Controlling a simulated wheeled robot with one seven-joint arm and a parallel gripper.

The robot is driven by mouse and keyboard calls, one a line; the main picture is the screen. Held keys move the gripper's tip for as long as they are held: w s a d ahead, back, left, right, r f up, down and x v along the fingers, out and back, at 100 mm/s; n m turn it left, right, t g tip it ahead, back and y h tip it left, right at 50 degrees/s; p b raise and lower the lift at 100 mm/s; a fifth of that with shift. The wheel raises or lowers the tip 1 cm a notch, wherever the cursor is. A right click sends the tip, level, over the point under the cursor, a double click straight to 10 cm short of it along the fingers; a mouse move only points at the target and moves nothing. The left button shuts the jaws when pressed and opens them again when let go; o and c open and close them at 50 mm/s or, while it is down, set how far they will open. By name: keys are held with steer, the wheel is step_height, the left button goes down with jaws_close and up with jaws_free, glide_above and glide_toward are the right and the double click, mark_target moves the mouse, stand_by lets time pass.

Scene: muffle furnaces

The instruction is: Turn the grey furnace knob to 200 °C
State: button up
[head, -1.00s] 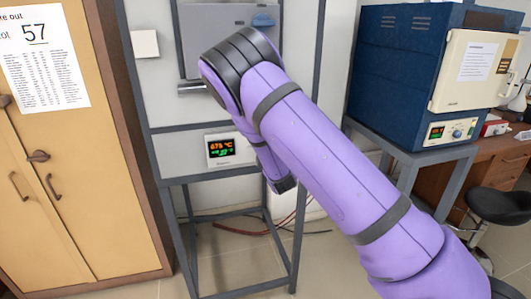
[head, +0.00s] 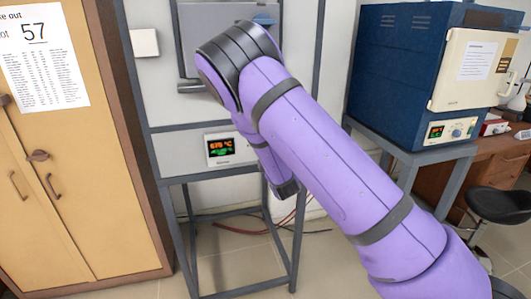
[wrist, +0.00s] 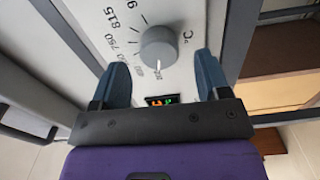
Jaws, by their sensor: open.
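The grey furnace (head: 188,146) stands on a metal frame at left centre in the head view, partly behind my purple arm. Its display (head: 220,149) is lit with orange and green figures. The grey round knob (wrist: 157,42) shows in the wrist view on a pale panel, with a white line at its lower edge. Printed dial marks such as 815 and 750 run around its left side. My gripper (wrist: 163,64) is open, its two blue fingers on either side of the knob's lower part, with gaps at both sides. The knob and fingertips are hidden in the head view.
A wooden cabinet (head: 75,215) stands close at the left. A blue furnace (head: 405,75) with a cream door sits on a grey stand at the right, beside a desk (head: 490,165) and a black stool (head: 498,206).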

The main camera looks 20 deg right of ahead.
steer(key=s, duration=0.8)
steer(key=s+d+r+m+g, duration=0.35)
steer(key=s+r+m, duration=0.2)
steer(key=r, duration=0.25)
steer(key=s+d+r+m+g, duration=0.2)
steer(key=s+r+m+g, duration=0.25)
steer(key=r+m, duration=0.3)
steer(key=s+r+m+g, duration=0.2)
steer(key=s+r, duration=0.3)
steer(key=s, duration=0.9)
steer(key=s+d+r+m+g, duration=0.1)
steer(key=s+r, duration=0.4)
steer(key=s, duration=0.9)
steer(key=shift+d+r+m+g, duration=0.15)
steer(key=shift+d+m+g, duration=0.15)
steer(key=shift+m+g, duration=0.5)
